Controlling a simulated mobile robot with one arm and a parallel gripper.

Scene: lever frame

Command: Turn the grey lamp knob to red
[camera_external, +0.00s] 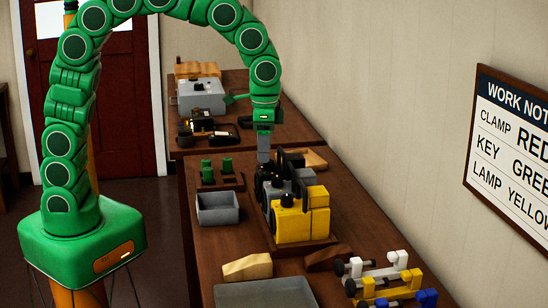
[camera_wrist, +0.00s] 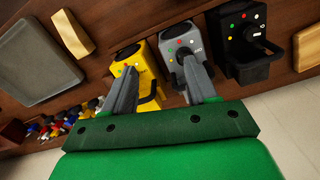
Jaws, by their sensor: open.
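The grey lamp unit (camera_wrist: 180,41) stands between a yellow unit (camera_wrist: 126,56) and a black unit (camera_wrist: 243,30) in the wrist view. Its face carries small coloured dots, a red one among them. My right finger covers part of this face, so I cannot tell where its knob points. In the external view the yellow unit (camera_external: 300,222) hides much of the grey one. My gripper (camera_wrist: 162,66) is open and empty, with one finger over the yellow unit and the other over the grey. It points down above the units in the external view (camera_external: 264,158).
A grey bin (camera_external: 217,208), green pegs (camera_external: 216,168) and a grey tray (camera_external: 265,295) share the bench. White, blue and yellow levers (camera_external: 385,275) stand at the front right. A wall sign (camera_external: 510,150) reads clamp red, key green, lamp yellow.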

